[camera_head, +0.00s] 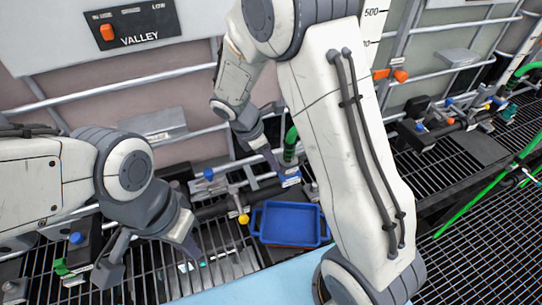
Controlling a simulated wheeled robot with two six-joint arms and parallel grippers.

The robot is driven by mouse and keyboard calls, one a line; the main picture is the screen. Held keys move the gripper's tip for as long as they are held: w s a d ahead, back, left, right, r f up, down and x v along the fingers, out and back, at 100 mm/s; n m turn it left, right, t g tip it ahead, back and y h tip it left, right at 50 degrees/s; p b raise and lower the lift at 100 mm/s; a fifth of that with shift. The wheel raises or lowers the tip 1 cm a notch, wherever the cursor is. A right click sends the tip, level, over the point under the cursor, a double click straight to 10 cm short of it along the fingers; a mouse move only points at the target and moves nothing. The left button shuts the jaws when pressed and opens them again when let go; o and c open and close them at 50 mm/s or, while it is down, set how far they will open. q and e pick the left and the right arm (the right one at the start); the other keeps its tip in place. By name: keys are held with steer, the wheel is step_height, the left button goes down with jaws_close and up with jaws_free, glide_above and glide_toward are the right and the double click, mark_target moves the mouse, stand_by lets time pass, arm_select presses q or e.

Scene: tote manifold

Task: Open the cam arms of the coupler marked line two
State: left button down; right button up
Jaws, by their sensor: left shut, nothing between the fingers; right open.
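My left gripper (189,249) is shut and empty, pointing down over the grating to the left of the blue tray.
A blue tray (257,221) lies below the coupler. A valve with a yellow knob (243,219) and a blue knob (208,174) stand on the pipe nearby. More fittings with a green hose (527,69) are at right. My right arm hides much of the centre.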

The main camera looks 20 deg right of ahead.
steer(key=shift+d+f, duration=0.15)
steer(key=shift+f, duration=0.25)
jaws_close()
